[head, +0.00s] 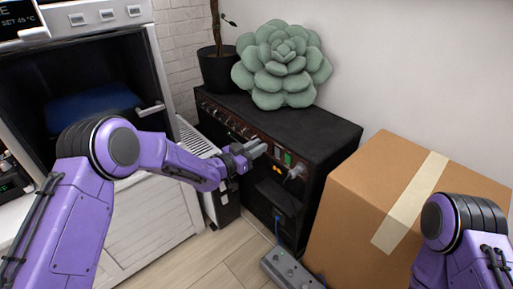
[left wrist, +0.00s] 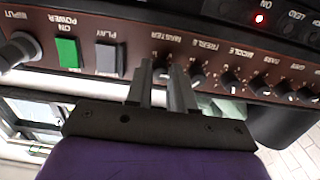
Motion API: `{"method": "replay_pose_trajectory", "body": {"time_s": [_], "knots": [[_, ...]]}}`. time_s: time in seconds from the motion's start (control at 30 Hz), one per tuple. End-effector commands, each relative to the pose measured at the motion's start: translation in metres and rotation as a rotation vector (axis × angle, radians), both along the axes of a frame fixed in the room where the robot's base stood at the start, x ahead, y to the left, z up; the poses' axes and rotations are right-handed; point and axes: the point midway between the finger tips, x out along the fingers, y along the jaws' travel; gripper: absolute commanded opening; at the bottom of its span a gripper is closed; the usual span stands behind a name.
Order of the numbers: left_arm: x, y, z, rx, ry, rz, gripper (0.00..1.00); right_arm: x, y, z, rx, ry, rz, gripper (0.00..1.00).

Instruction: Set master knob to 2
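The amplifier (head: 322,128) is a black box with a brown control panel facing my left gripper (head: 257,149). In the left wrist view the panel appears upside down, and the MASTER label stands just beyond the fingertips of the gripper (left wrist: 163,68). The master knob (left wrist: 161,66) is mostly hidden between the two fingers, which stand a little apart. I cannot tell whether they touch it, and its pointer and setting are not readable. The treble knob (left wrist: 196,74) is just right of the fingers. My right arm shows at the right edge; its gripper is out of view.
The green power switch (left wrist: 68,52), grey play switch (left wrist: 106,58) and a plugged jack (left wrist: 20,50) are left of the fingers. A cardboard box (head: 390,190) stands right of the amplifier. A succulent (head: 283,66) and dark pot (head: 217,70) are on top.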

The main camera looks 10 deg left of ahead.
Motion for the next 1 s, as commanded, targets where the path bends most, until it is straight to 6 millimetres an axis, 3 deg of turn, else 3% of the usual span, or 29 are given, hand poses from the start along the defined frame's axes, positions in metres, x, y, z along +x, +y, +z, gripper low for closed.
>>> {"method": "replay_pose_trajectory", "body": {"time_s": [0.03,0.07,0.4,0.8,1.0], "knots": [[0.0,0.0,-0.001,0.0,0.001,0.0,0.4,0.0,0.0,0.0,0.0,0.0,0.0,0.43],[0.0,0.0,-0.001,0.0,0.001,0.0,0.46,0.0,0.0,0.0,0.0,0.0,0.0,0.43],[-0.004,0.004,0.001,0.0,0.002,0.0,0.46,0.0,0.0,0.003,0.0,0.0,0.0,0.43],[-0.071,0.056,0.002,-0.002,0.004,0.002,0.46,0.002,-0.001,0.025,-0.003,-0.003,0.002,0.43],[-0.083,0.065,0.0,0.0,0.001,0.001,0.46,0.002,-0.002,0.027,-0.004,-0.003,0.003,0.43]]}}
